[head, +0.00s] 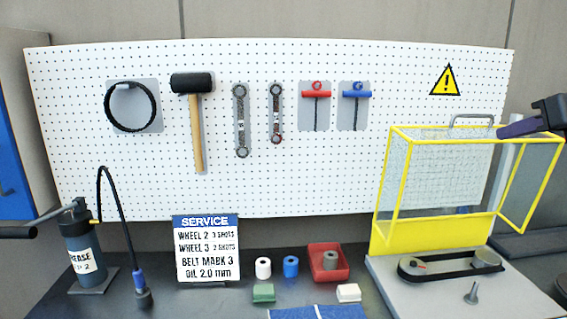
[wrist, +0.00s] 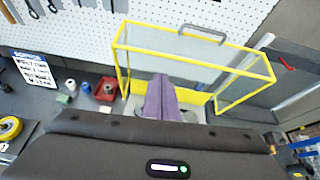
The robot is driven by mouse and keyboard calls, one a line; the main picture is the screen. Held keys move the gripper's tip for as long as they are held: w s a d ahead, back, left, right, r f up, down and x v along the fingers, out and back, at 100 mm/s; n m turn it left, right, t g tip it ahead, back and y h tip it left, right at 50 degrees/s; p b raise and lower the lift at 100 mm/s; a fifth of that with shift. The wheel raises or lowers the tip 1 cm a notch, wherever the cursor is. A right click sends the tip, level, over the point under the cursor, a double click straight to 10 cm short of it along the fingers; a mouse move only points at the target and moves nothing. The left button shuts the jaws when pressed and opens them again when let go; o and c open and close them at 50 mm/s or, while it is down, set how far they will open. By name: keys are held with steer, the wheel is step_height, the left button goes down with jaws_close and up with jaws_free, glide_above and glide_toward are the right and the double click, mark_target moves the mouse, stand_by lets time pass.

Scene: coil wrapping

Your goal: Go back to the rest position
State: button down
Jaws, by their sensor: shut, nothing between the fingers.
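My gripper (head: 503,131) shows at the right edge of the head view, its purple fingers pointing left in front of the upper part of the yellow-framed mesh guard (head: 382,192). In the wrist view the fingers of my gripper (wrist: 160,78) are together and empty, and they overlap the guard (wrist: 118,47) in the picture. I cannot tell how far apart the fingers and the guard are. The guard is raised open behind the black belt (head: 450,271) and its two pulleys on a grey base plate (head: 392,298).
A pegboard (head: 270,190) with hung tools stands behind the bench. A service sign (head: 207,250), a grease pump (head: 83,250), small rolls and a red bin (head: 327,276) are at the left and middle. A small bolt-like part (head: 471,294) stands on the plate.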

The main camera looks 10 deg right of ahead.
steer(key=s+a+f+n+g+y, duration=0.1)
steer(key=a+f+n+g, duration=0.1)
steer(key=a+f+n, duration=0.85)
steer(key=s+a+f+n+g, duration=0.15)
steer(key=a+f+n, duration=0.5)
steer(key=a, duration=0.65)
steer(key=s+a+f+n+g, duration=0.1)
steer(key=s+a+f+n, duration=0.4)
steer(key=f+n, duration=0.4)
steer(key=s+a+f+n+g, duration=0.2)
steer(key=s+a+f+n, duration=0.4)
steer(key=f+n, duration=0.3)
steer(key=shift+s+a+f+n+h, duration=0.3)
steer(key=shift+s+f+n, duration=0.1)
steer(key=shift+s, duration=0.4)
steer(key=shift+g, duration=0.25)
